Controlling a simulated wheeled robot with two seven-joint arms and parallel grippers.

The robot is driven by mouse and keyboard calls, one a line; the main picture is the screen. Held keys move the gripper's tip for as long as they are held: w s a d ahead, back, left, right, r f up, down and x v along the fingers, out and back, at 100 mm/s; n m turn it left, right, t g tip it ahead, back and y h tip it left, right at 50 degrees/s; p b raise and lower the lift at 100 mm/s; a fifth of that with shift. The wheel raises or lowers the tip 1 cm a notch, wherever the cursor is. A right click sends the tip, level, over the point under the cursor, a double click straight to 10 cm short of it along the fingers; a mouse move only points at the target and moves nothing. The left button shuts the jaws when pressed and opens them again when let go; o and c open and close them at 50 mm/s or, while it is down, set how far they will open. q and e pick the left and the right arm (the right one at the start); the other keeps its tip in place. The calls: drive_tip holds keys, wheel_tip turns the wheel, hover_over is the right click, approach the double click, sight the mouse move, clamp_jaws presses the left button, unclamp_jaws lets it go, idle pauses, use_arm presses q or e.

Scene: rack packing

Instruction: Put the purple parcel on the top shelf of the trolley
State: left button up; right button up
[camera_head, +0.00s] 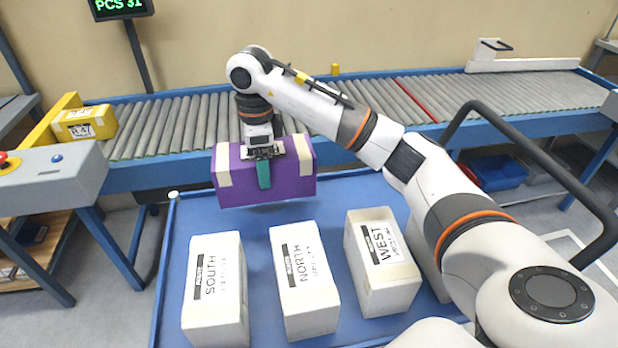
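The purple parcel (290,185), with cream tape strips, hangs level above the far end of the blue trolley's top shelf (258,262). My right gripper (263,172) comes down on it from above and is shut on it. One teal finger shows against the parcel's near face; the other is hidden behind it. A shadow on the blue surface below suggests a gap under the parcel. My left gripper is out of view.
White boxes marked SOUTH (215,290), NORTH (305,282) and WEST (382,262) stand on the shelf's near part, with another partly hidden by my arm. A roller conveyor (190,122) runs behind, with a yellow parcel (85,122) at left. A black handle (560,170) rises at right.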

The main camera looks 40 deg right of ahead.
sight(266, 192)
wheel_tip(266, 192, down, 9)
drive_tip(key=shift+r, duration=0.1)
idle(0.3)
drive_tip(key=o, duration=1.3)
drive_tip(key=shift+r, duration=0.5)
wheel_tip(266, 192, up, 11)
drive_tip(key=shift+r+p, duration=0.1)
drive_tip(key=shift+p, duration=0.25)
